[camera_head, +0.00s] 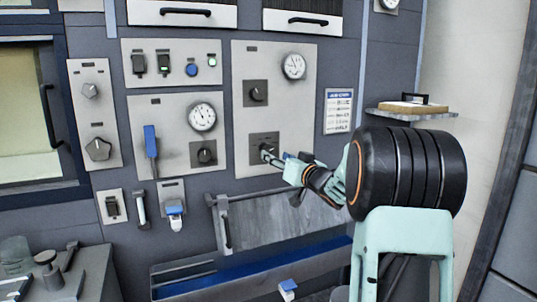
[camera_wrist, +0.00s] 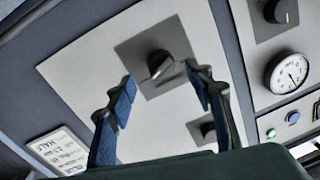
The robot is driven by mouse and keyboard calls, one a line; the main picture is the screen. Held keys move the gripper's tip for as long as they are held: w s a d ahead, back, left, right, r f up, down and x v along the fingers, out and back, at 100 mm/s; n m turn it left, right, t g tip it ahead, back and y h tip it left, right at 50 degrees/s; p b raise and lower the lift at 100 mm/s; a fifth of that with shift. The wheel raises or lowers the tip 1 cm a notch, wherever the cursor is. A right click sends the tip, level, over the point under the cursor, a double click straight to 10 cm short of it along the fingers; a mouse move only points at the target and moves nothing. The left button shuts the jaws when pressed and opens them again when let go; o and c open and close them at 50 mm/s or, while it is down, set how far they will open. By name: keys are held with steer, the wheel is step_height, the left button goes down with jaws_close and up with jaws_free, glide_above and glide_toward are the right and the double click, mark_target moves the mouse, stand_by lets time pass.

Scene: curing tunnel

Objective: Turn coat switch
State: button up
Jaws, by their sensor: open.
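A black rotary knob on a dark square plate sits low on the tall grey panel (camera_head: 242,150). In the head view my gripper (camera_head: 277,158) reaches in from the right and partly covers this knob. In the wrist view the knob (camera_wrist: 162,62) lies between and just beyond the two blue-padded fingertips. My gripper (camera_wrist: 160,76) is open, one finger on each side of the knob. I cannot tell whether either finger touches it. A second knob (camera_head: 257,93) sits higher on the same panel. No readable label shows which knob is the coat switch.
A round gauge (camera_head: 294,66) sits at the panel's top right. The panel to the left carries a blue lever (camera_head: 151,142), a gauge (camera_head: 202,116) and a knob (camera_head: 204,152). A hinged grey flap (camera_head: 285,216) juts below. A small shelf (camera_head: 411,110) is at right.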

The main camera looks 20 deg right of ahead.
mark_target(267, 150)
steer(key=shift+w+a, duration=0.2)
steer(key=shift+w, duration=1.3)
steer(key=shift+w+a, duration=0.15)
steer(key=shift+w, duration=1.3)
steer(key=c, duration=1.2)
